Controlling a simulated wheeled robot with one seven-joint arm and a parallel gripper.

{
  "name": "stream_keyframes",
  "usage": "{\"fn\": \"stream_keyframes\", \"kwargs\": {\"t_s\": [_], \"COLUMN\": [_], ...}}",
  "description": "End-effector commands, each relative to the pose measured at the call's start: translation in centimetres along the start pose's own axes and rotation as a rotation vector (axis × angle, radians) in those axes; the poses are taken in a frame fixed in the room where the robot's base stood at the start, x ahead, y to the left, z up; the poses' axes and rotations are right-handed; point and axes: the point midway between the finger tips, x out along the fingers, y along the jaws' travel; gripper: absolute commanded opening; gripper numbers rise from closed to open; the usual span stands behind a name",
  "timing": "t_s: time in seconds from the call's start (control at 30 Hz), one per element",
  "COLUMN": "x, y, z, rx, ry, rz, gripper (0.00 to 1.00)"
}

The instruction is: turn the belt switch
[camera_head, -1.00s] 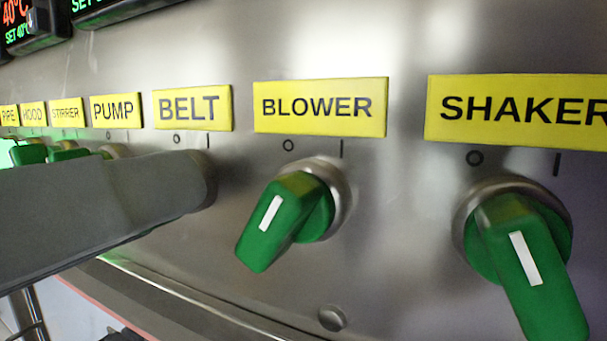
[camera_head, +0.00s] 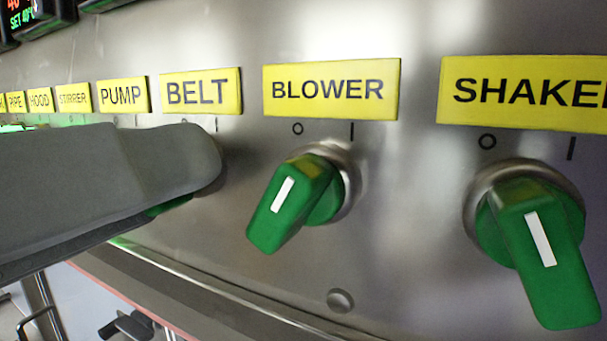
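The yellow BELT label (camera_head: 201,92) is on the steel panel, left of the BLOWER label. The belt switch below it is almost wholly hidden behind my gripper (camera_head: 200,160). A thin green edge (camera_head: 168,205) shows under the grey finger, likely part of the belt switch's handle. One grey finger shows, reaching in from the left with its rounded tip at the panel below the BELT label. The other finger is hidden, so I cannot tell whether the gripper is open or shut, or whether it touches the switch.
To the right are the green blower switch (camera_head: 294,202) and the green shaker switch (camera_head: 540,250), both with white marks. PUMP (camera_head: 122,95), STIRRER, HOOD and PIPE labels run to the left. Lit displays (camera_head: 22,16) are at the top left.

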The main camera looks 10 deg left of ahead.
Motion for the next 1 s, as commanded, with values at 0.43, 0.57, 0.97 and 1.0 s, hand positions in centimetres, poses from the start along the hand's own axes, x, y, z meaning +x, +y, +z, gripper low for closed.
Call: {"fn": "stream_keyframes", "kwargs": {"t_s": [0.43,0.57,0.97,1.0], "x": [-5.8,-7.2,-7.8,-7.8], "y": [-0.1,-0.1,0.0,0.0], "z": [0.1,0.1,0.0,0.0], "rx": [0.0,-0.001,-0.001,-0.001], "ry": [0.002,0.001,0.001,0.001], "rz": [-0.002,-0.001,-0.001,-0.001], "gripper": [0.33,0.33,0.33,0.33]}}
